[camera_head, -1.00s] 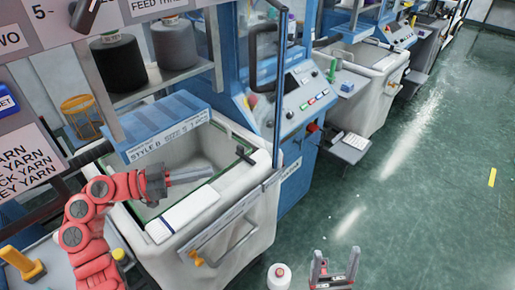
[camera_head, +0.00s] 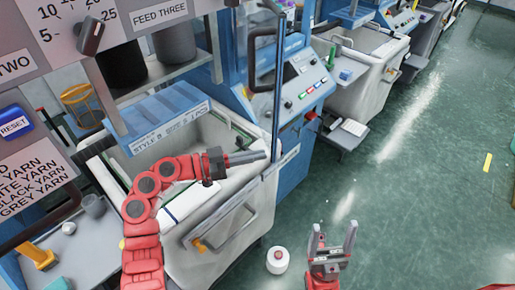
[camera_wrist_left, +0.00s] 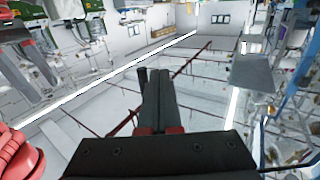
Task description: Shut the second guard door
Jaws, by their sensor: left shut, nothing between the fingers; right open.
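A clear guard door with a dark frame (camera_head: 278,75) and a black bar handle (camera_head: 252,58) stands out from the blue knitting machine at the upper middle. I cannot tell whether it is the second one. My left gripper (camera_head: 260,156) is shut and empty, pointing right above the front rim of the white bin, below the door's lower edge. I cannot tell whether it touches the door. In the left wrist view its closed dark fingers (camera_wrist_left: 155,95) point at the ceiling and far room. My right gripper (camera_head: 333,236) is open and empty over the floor.
The white bin (camera_head: 235,222) with an orange catch stands below the machine. A control panel (camera_head: 304,88) with coloured buttons is right of the door. A white yarn cone (camera_head: 277,262) is beside my right gripper.

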